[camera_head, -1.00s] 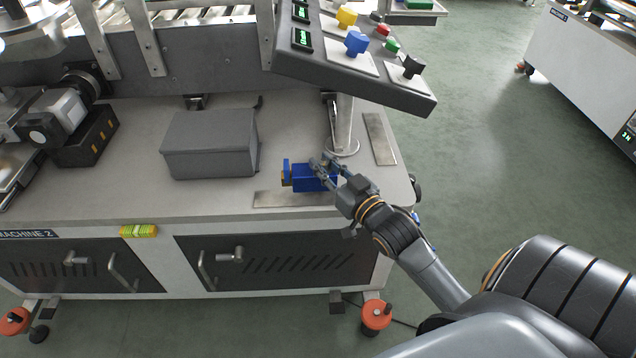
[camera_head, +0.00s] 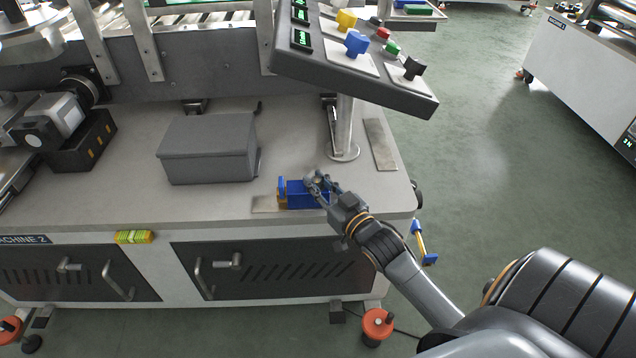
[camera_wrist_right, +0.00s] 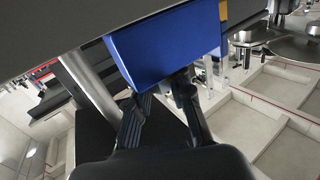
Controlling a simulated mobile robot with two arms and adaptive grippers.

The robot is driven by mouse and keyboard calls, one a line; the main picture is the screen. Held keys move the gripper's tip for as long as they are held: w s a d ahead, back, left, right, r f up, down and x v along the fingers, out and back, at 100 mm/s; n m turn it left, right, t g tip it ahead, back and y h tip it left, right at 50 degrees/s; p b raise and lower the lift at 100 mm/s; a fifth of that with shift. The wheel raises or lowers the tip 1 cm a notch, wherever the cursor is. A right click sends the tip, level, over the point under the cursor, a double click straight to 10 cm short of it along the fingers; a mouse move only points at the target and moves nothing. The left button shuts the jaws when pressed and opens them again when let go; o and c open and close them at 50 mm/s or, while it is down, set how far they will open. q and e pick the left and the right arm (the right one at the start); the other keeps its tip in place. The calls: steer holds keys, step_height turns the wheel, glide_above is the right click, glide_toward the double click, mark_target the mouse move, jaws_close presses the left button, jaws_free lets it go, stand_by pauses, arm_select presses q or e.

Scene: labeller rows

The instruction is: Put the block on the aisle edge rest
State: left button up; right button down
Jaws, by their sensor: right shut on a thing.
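The blue block (camera_head: 303,194), with a blue upright plate and an orange-yellow part at its left end, is at the front edge of the machine table. My right gripper (camera_head: 318,184) is shut on its right part. In the right wrist view the blue block (camera_wrist_right: 165,48) sits at the fingertips, close to a dark grey surface. One flat metal strip (camera_head: 264,205) lies along the front edge, partly hidden by the block; whether the block touches it I cannot tell. Another metal strip (camera_head: 381,146) lies bare near the table's right edge. My left gripper is not in view.
A grey box (camera_head: 207,150) stands left of the block. A steel post (camera_head: 344,130) carries a control panel (camera_head: 350,62) with coloured knobs above the table. A motor unit (camera_head: 60,120) stands at the far left. Green floor (camera_head: 490,150) is open at right.

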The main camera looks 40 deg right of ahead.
steer(key=c, duration=1.6)
jaws_free()
steer(key=shift+f, duration=0.15)
steer(key=shift+c, duration=0.2)
steer(key=o, duration=0.5)
steer(key=shift+c, duration=0.2)
steer(key=shift+s, duration=0.2)
steer(key=s+p, duration=0.2)
steer(key=s, duration=0.9)
steer(key=s+a+f+g, duration=0.2)
steer(key=a+f+g, duration=0.2)
steer(key=f, duration=0.2)
steer(key=s+a+f+g, duration=0.2)
steer(key=a+f+g, duration=0.15)
steer(key=f, duration=0.35)
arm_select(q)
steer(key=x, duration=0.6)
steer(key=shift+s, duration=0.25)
arm_select(e)
steer(key=s+a+f+n+g, duration=0.2)
steer(key=s+a+f+g, duration=0.3)
steer(key=s, duration=0.4)
steer(key=shift+s+a+g, duration=0.2)
steer(key=shift+a+g, duration=0.3)
steer(key=shift+g, duration=0.65)
